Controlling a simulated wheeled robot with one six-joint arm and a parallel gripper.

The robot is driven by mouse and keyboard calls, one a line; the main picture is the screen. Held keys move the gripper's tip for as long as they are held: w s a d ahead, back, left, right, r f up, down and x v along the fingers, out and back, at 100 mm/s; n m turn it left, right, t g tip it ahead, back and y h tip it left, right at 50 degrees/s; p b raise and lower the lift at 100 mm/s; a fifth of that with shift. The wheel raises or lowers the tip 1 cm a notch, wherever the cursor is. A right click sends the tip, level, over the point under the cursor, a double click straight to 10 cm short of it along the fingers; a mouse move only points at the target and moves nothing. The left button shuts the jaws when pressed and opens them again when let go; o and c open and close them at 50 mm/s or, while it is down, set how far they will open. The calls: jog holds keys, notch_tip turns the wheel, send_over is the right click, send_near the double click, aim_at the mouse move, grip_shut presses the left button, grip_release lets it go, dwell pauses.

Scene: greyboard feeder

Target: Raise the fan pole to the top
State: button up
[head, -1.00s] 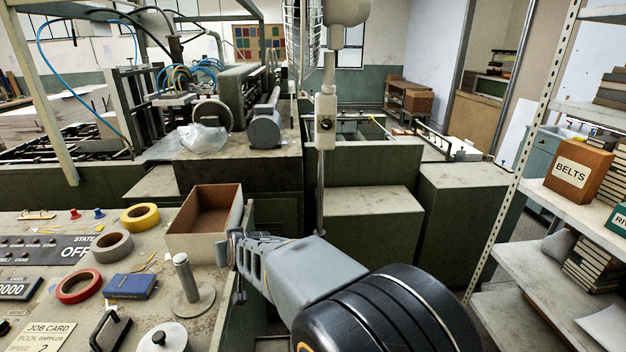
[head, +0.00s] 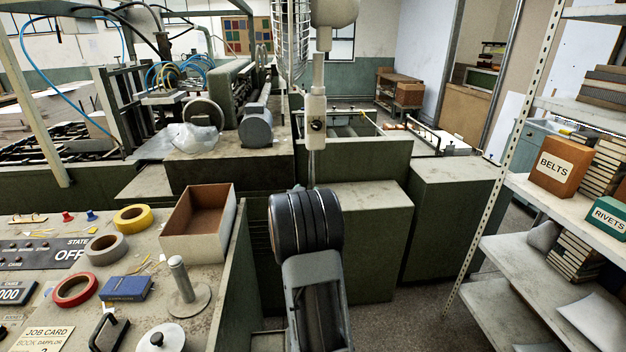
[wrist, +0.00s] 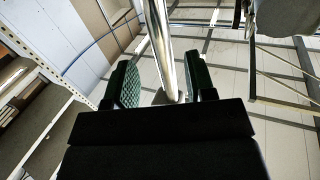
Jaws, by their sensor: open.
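The fan pole (head: 312,165) stands upright in the middle of the head view, thin and metallic below a pale clamp block (head: 316,124) with a dark knob. Above the block a pale tube (head: 319,72) runs up to the fan motor (head: 334,11) and wire cage (head: 292,35), both cut off by the top edge. In the wrist view, my gripper (wrist: 162,86) is open, with green pads either side of the shiny pole (wrist: 160,40). Contact with the pads cannot be told.
A control desk with an open box (head: 205,240), tape rolls (head: 75,290) and a spindle (head: 182,280) is at left. Green machine cabinets (head: 365,240) stand behind my arm. A shelf rack (head: 530,188) is at right. Floor shows between cabinets and rack.

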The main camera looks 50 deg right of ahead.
aim_at(311, 185)
jog(key=p+x, duration=0.1)
jog(key=x, duration=0.7)
jog(key=shift+p, duration=0.35)
jog(key=shift+c, duration=0.5)
grip_shut()
